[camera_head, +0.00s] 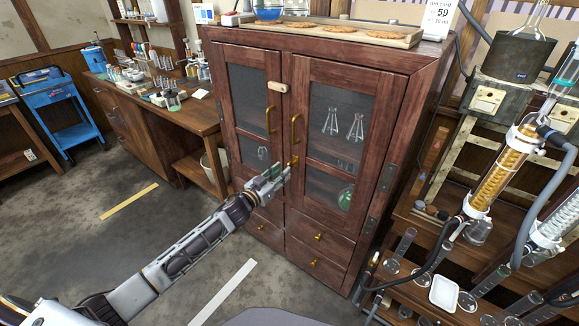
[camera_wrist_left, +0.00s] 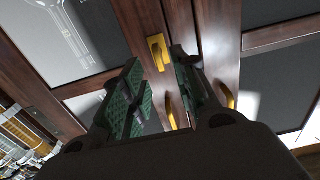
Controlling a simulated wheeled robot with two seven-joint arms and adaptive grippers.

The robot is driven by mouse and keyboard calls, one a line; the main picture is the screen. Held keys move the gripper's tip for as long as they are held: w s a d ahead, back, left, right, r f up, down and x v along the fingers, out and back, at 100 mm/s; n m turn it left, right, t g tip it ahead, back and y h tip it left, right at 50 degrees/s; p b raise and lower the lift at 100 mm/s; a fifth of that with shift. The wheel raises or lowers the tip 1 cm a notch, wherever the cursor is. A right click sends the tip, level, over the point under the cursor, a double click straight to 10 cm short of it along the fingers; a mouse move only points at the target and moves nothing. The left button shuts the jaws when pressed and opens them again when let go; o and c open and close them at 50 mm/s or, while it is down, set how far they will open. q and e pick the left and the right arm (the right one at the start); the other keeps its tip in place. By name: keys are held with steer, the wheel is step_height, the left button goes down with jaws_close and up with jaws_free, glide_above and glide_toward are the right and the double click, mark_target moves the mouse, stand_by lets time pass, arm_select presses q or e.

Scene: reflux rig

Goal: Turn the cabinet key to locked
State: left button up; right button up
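The wooden cabinet (camera_head: 348,66) stands in the middle of the head view with both glazed doors closed. A small brass key piece (camera_head: 293,161) sits at the seam between the doors, below the two brass handles. In the left wrist view the brass lock piece (camera_wrist_left: 158,50) shows just beyond the fingertips. My left gripper (camera_head: 281,174) points at it from the lower left. In the wrist view its green-padded fingers (camera_wrist_left: 157,62) are apart, with nothing between them; the brass piece lies beyond the gap. Whether they touch it is not clear. My right gripper is not in view.
Brass door handles (camera_head: 269,120) (camera_head: 295,132) rise just above the key. A tray of cookies (camera_head: 340,34) lies on the cabinet top. A glass rig (camera_head: 500,165) with tubing stands close on the right. A workbench (camera_head: 195,122) is at left. The floor in front is open.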

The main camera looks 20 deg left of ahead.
mark_target(290, 165)
arm_select(q)
steer(key=shift+x, duration=2.9)
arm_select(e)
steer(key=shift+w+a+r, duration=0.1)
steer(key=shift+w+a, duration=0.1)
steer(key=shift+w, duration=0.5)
arm_select(q)
jaws_close()
